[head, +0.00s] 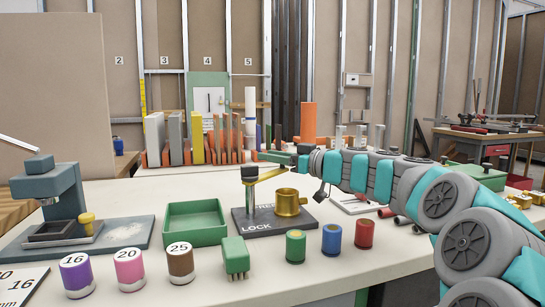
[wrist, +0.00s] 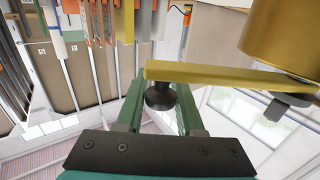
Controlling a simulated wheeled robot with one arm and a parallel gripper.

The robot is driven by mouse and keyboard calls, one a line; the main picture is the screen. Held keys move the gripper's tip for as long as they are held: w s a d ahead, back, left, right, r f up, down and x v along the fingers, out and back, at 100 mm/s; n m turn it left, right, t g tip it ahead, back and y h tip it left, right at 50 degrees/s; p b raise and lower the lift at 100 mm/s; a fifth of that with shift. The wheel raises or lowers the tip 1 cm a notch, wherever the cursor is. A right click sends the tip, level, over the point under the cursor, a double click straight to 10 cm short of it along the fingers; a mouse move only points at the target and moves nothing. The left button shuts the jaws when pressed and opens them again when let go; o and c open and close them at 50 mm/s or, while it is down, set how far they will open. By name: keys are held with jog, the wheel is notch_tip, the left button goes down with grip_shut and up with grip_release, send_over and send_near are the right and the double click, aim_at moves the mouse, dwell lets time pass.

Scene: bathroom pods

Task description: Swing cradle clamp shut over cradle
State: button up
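The cradle clamp stands on a dark base marked LOCK (head: 262,226) in the head view. Its flat brass bar (head: 271,174) runs right and back from the upright post (head: 250,198). The open brass cup of the cradle (head: 289,202) is right of the post; I cannot tell if the bar lies directly over it. My gripper's fingers (wrist: 163,112) are either side of the knob; contact is unclear.
A green tray (head: 194,222) and a grey press (head: 55,200) are left of the base. A green block (head: 235,256) and several coloured cylinders (head: 295,246) stand in front. Behind is a rack of upright panels (head: 196,138). My arm crosses the right side.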

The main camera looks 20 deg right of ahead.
grip_shut()
dwell(0.9)
